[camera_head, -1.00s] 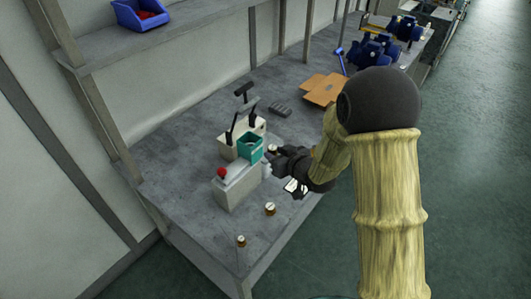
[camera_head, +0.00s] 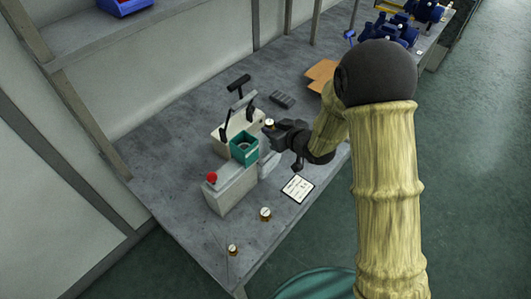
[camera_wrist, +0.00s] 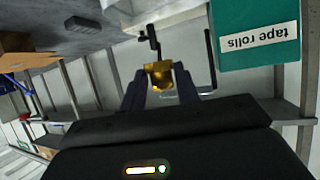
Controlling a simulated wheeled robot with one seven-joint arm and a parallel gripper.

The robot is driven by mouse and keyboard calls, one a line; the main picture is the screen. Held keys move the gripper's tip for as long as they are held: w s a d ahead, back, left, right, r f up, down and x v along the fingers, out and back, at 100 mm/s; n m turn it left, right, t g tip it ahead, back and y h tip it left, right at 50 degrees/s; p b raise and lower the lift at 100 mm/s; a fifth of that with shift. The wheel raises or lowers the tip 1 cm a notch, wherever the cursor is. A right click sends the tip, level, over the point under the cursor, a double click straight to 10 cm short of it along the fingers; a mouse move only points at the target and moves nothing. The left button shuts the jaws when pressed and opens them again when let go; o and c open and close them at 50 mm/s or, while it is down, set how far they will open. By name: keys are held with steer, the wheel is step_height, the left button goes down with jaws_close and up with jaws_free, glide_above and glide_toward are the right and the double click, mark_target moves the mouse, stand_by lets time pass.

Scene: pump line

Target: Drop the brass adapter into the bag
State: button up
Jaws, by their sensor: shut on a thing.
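My gripper (camera_head: 274,128) is shut on a brass adapter (camera_head: 269,122) and holds it up, to the right of the bag. The wrist view shows the adapter (camera_wrist: 159,75) between the two fingers. The cream bag (camera_head: 222,134) with dark handles stands on the bench, behind a teal box (camera_head: 244,148). The inside of the bag cannot be made out. Two other brass pieces, one nearer (camera_head: 232,250) and one farther (camera_head: 265,214), stand on the bench's front part.
The teal box, labelled "tape rolls" in the wrist view (camera_wrist: 258,40), adjoins a grey housing with a red button (camera_head: 212,177). A white card (camera_head: 297,188) lies near the bench edge. A dark ribbed block (camera_head: 282,100) and cardboard (camera_head: 320,73) lie farther back. The left bench is clear.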

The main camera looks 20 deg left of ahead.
steer(key=shift+a+f, duration=0.1)
steer(key=shift+f, duration=0.5)
steer(key=shift+f, duration=0.1)
step_height(320, 180, down, 6)
steer(key=b, duration=0.4)
steer(key=shift+w, duration=0.1)
